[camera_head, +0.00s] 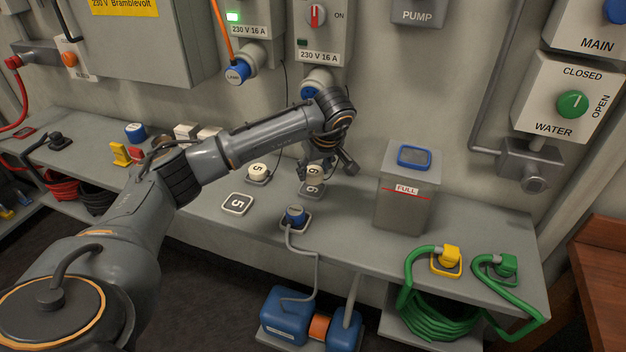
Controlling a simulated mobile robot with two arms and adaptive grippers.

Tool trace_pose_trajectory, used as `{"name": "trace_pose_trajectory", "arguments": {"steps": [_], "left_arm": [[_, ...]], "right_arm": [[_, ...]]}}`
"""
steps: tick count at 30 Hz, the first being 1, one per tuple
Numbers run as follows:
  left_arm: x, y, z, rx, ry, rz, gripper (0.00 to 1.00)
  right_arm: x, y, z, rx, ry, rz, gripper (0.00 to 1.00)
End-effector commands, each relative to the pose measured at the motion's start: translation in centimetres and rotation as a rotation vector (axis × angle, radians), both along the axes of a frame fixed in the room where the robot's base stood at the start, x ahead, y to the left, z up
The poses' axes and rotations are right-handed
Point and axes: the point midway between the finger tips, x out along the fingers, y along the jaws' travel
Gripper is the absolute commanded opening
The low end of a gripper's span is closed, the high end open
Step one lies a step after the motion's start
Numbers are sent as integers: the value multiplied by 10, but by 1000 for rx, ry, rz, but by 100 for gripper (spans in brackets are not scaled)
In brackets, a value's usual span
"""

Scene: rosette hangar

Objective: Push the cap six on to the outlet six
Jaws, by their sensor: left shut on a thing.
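The cap six (315,174), a pale round cap marked 6, is between the fingers of my left gripper (322,168). The gripper points down, is shut on the cap and partly hides it. A grey square pad marked 6 (312,190) lies right below on the bench; I cannot tell whether the cap touches it. A blue-ringed wall socket (316,88) under the right-hand 230 V 16 A switch box is partly hidden by my arm. My right gripper is not in view.
A similar cap marked 5 (257,171) and a pad marked 5 (237,204) are left of the gripper. A blue plug (294,215) stands in front, with a grey cable. A grey FULL container (408,205) stands close on the right. The blue LAMP plug (236,73) hangs at the wall.

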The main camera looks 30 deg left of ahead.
Motion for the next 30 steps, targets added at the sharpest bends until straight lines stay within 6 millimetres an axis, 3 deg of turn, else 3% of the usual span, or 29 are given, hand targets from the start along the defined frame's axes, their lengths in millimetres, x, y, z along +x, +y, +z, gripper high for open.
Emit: {"name": "trace_pose_trajectory", "arguments": {"steps": [5, 10, 12, 19, 30], "left_arm": [[-26, -25, 43, 1, -7, -5, 20], [-58, -53, 58, 2, -4, -5, 20], [-67, -62, 69, 4, -6, -3, 20], [-86, -80, 79, 2, -3, -1, 20], [-90, -82, 79, 0, 0, 2, 20]], "right_arm": [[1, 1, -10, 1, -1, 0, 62], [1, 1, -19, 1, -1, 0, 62], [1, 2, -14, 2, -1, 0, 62], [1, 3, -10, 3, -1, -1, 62], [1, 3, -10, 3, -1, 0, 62]]}}
